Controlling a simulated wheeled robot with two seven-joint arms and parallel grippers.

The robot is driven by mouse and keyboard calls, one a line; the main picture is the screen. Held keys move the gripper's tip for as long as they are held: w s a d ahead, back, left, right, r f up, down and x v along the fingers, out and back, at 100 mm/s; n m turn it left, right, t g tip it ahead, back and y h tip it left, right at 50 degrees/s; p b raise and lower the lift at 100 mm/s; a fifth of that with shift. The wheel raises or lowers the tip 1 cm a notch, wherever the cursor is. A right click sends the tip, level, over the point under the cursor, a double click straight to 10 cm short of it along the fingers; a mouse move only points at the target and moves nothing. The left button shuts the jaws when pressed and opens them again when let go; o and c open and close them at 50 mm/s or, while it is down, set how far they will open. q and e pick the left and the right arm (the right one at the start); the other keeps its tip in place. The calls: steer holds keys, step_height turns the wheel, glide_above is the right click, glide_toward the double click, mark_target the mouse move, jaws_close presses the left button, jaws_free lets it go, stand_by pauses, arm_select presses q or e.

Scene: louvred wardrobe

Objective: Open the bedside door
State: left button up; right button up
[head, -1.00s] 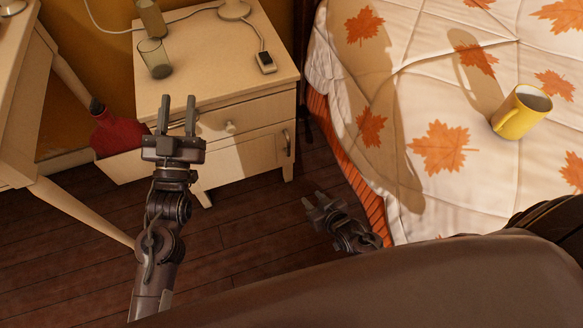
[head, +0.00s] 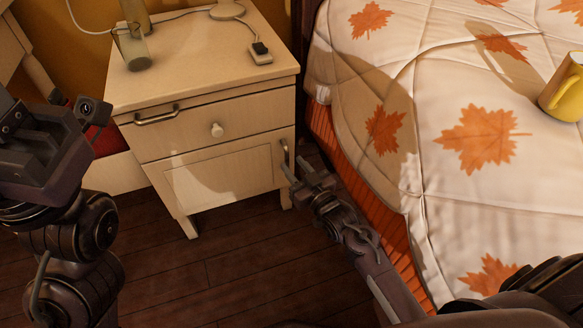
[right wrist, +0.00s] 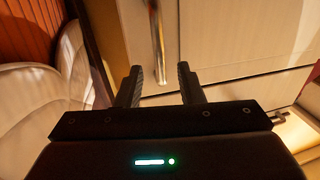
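The bedside door (head: 222,178) is the cream panel at the bottom of the nightstand, and it is shut. Its upright metal handle (head: 284,152) is near the right edge; the handle also shows in the right wrist view (right wrist: 157,42). My right gripper (head: 297,168) is open, with its fingers just in front of the handle. In the right wrist view my right gripper (right wrist: 162,84) has its fingers apart, with the handle's near end between or just beyond their tips; contact is unclear. My left gripper (head: 50,135) is at the left edge, its fingers not clearly visible.
Above the door is a shut drawer (head: 205,122) with a round knob and a metal pull. A glass (head: 133,48) and a corded device (head: 260,54) stand on top. The bed (head: 440,190) is close on the right, with a yellow mug (head: 566,92) on it.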

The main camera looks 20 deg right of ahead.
steer(key=shift+x, duration=1.1)
steer(key=shift+c, duration=0.2)
jaws_close()
